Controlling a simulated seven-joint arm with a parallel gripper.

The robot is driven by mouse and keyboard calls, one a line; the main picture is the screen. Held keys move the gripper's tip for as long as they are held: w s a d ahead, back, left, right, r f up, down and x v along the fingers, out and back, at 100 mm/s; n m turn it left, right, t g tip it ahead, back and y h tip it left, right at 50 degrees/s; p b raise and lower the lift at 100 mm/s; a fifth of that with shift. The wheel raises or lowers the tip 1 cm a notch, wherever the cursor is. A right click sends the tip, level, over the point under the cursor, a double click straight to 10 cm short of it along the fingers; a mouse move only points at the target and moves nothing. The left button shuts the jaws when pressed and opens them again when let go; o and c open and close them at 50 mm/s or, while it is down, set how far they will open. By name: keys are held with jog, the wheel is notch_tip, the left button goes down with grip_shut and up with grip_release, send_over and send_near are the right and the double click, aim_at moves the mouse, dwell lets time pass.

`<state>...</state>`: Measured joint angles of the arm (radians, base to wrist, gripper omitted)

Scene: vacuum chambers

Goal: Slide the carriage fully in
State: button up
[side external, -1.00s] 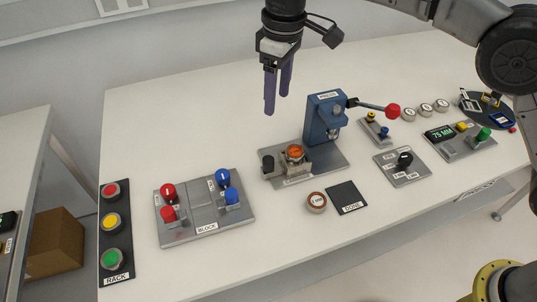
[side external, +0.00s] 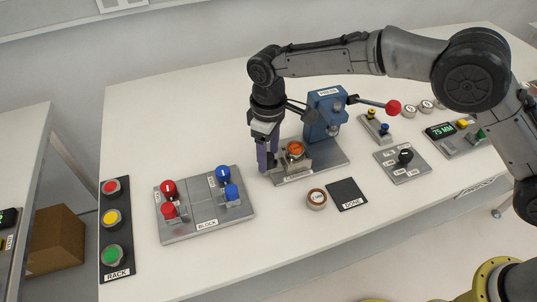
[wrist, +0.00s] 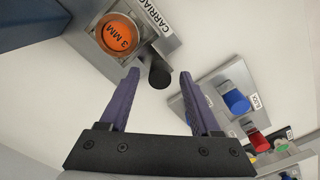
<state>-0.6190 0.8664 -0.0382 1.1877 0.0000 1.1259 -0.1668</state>
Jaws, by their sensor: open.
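The carriage (side external: 294,160) is a small grey block carrying an orange disc, on a metal plate in front of the blue press (side external: 326,113). It stands out on the plate, at the end away from the press column. In the wrist view the disc (wrist: 119,36) reads "3 MM", and the carriage's black knob (wrist: 160,76) sticks out toward my gripper. My gripper (wrist: 160,75) is open, with a purple fingertip on either side of the knob in the picture; I cannot tell whether they touch it. In the side view my gripper (side external: 267,166) hides the knob.
The press lever with its red ball (side external: 393,107) points right. The BLOCK panel (side external: 205,204) with red and blue knobs lies to the left. The table behind the press is clear.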

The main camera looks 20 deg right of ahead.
jog(key=shift+f, duration=0.65)
grip_shut()
jog(key=shift+r, duration=0.1)
dwell(0.9)
